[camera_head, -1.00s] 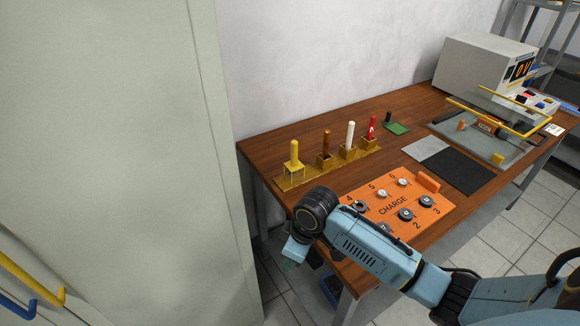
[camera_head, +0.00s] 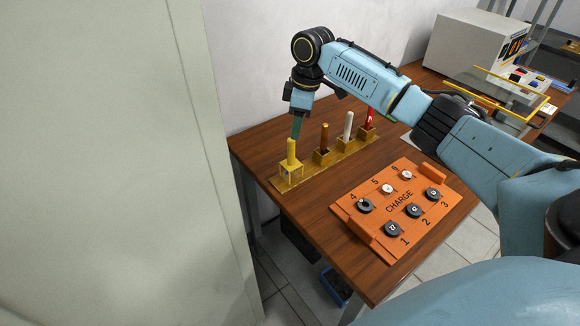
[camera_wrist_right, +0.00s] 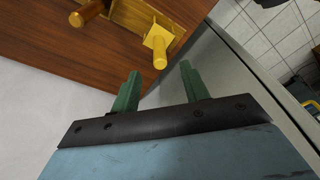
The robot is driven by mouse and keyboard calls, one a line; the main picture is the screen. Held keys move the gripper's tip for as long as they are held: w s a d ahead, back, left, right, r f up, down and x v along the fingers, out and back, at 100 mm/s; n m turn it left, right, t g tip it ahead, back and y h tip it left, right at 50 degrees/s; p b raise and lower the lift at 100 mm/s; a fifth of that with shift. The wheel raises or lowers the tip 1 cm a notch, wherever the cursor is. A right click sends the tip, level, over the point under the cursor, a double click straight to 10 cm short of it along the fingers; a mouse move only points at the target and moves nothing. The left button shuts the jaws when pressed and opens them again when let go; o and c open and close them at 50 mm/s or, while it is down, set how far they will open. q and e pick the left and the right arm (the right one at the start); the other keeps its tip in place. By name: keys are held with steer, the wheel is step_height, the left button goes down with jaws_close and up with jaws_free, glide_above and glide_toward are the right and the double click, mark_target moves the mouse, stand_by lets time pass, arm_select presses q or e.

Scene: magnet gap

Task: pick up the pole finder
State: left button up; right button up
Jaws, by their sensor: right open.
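Several upright tools stand in a brass-coloured rack (camera_head: 283,185) at the table's left: a yellow one (camera_head: 291,150), a brown one (camera_head: 324,136), a white one (camera_head: 348,124) and a red one (camera_head: 370,117). No label shows which is the pole finder. My right gripper (camera_head: 297,132) points down just above the yellow tool. In the wrist view, my green fingers (camera_wrist_right: 160,74) are apart and empty, with the yellow handle (camera_wrist_right: 159,53) just beyond their tips. My left gripper is not in view.
An orange CHARGE board (camera_head: 365,219) with numbered round pieces lies at the table's front. A tall pale cabinet (camera_head: 110,150) stands close left of the table. At the back right are a grey instrument (camera_head: 470,50) and a yellow-framed apparatus.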

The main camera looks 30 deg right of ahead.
steer(key=b, duration=0.1)
glide_above(287, 163)
steer(key=f, duration=0.9)
steer(key=shift+s+d+f, duration=0.15)
steer(key=shift+s+d, duration=0.15)
steer(key=shift+s, duration=0.05)
jaws_close()
